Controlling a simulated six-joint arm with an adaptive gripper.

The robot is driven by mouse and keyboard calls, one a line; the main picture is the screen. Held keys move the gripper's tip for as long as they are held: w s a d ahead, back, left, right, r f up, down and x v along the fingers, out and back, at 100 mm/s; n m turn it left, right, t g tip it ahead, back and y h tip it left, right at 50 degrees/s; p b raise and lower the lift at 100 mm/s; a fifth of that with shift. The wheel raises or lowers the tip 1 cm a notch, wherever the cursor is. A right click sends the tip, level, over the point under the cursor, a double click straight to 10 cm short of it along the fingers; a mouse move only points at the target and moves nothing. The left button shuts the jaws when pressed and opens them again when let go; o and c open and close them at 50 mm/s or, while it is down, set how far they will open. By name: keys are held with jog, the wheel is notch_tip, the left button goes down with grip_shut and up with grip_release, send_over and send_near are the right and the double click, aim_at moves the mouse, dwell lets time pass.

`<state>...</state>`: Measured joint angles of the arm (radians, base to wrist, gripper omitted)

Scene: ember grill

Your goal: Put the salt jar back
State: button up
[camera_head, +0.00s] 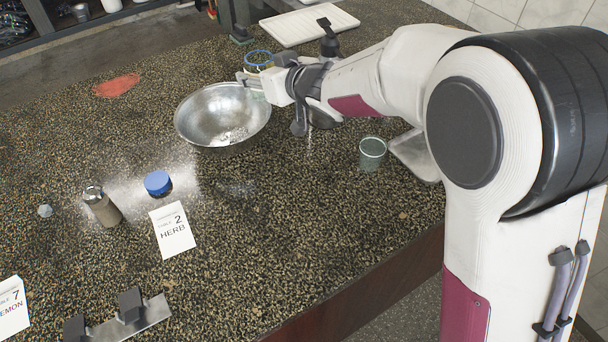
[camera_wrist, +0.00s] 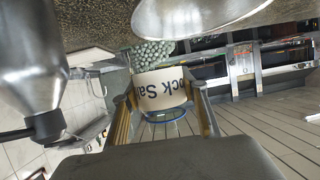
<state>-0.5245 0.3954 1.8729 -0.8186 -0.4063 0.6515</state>
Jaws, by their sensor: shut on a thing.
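The salt jar (camera_head: 258,61) is a clear jar with a blue rim and no lid on it. In the wrist view the jar (camera_wrist: 162,90) has a pale label reading part of "Rock Salt", and white pellets show through the glass at the end away from the rim. My gripper (camera_head: 257,82) is shut on the jar, its fingers on either side of the label. The jar is held just behind the metal bowl (camera_head: 222,116), and looks about upright in the head view. I cannot tell whether its base touches the counter. A blue lid (camera_head: 157,183) lies on the counter at the front left.
A card reading HERB (camera_head: 173,230) lies near the lid. A brown-grey shaker (camera_head: 102,206) and a small pale piece (camera_head: 45,211) are to its left. An open glass (camera_head: 372,152) stands right of the bowl. A white board (camera_head: 310,24) lies at the back. Pale bits show in the bowl.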

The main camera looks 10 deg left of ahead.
jog(key=s+d+f, duration=0.2)
jog(key=d, duration=1.1)
jog(key=s+a+f+n+g+y, duration=0.1)
jog(key=s+n+g, duration=0.1)
jog(key=s, duration=0.6)
jog(key=shift+a+f+y, duration=0.15)
jog(key=shift+f+y, duration=0.15)
jog(key=shift+f, duration=2.95)
jog(key=shift+f, duration=2.1)
jog(key=shift+f, duration=0.15)
